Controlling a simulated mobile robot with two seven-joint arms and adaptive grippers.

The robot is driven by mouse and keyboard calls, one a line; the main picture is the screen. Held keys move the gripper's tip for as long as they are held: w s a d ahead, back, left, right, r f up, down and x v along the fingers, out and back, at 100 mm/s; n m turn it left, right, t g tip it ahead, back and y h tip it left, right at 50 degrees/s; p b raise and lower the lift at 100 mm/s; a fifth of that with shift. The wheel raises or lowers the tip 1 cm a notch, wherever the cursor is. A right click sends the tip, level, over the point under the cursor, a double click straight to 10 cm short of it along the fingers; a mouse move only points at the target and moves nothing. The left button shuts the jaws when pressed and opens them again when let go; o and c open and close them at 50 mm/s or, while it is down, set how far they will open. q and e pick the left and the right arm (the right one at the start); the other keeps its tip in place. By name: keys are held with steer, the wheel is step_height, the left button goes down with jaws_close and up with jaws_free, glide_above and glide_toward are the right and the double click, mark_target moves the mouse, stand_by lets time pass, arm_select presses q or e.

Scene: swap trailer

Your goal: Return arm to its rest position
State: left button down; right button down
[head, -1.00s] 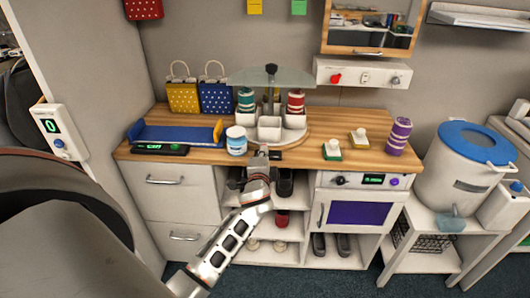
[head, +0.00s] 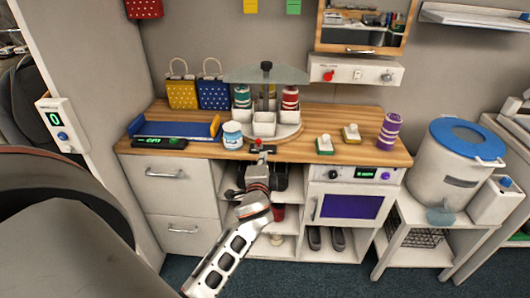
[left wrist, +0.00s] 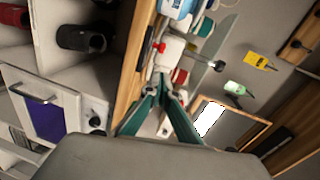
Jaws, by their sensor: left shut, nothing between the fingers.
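My left arm rises from the bottom of the head view, in front of the wooden counter (head: 350,153). My left gripper (head: 258,160) is at the counter's front edge, just below a small red-topped item (head: 258,143). In the left wrist view, my gripper's green fingers (left wrist: 158,76) come together at the tips with nothing between them. The red item (left wrist: 160,47) is just beyond them there; I cannot tell whether they touch. My right gripper is not in view.
A white and blue jar (head: 232,135) stands left of the gripper, and a turntable of white bins (head: 264,124) behind it. A purple-windowed oven (head: 350,206) is on the right. Floor (head: 330,283) is free in front.

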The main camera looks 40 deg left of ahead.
arm_select(q)
steer(key=shift+v, duration=2)
steer(key=s+d+f+n+h, duration=0.1)
steer(key=s+d+f+h, duration=0.25)
steer(key=f, duration=0.25)
steer(key=s+d+f+h, duration=0.2)
steer(key=s+d+f, duration=0.1)
steer(key=d+f, duration=0.3)
steer(key=s+d+f+n+g+h, duration=0.1)
steer(key=s+d+f+n+h, duration=0.1)
steer(key=s+d+f, duration=0.3)
steer(key=s+d+f+n+g+h, duration=0.2)
steer(key=s+d+f, duration=0.3)
steer(key=s, duration=0.5)
steer(key=shift+s+d+f+n+h, duration=0.3)
steer(key=shift+s+f+n+h, duration=0.1)
steer(key=shift+f+h, duration=0.45)
steer(key=shift+r, duration=0.1)
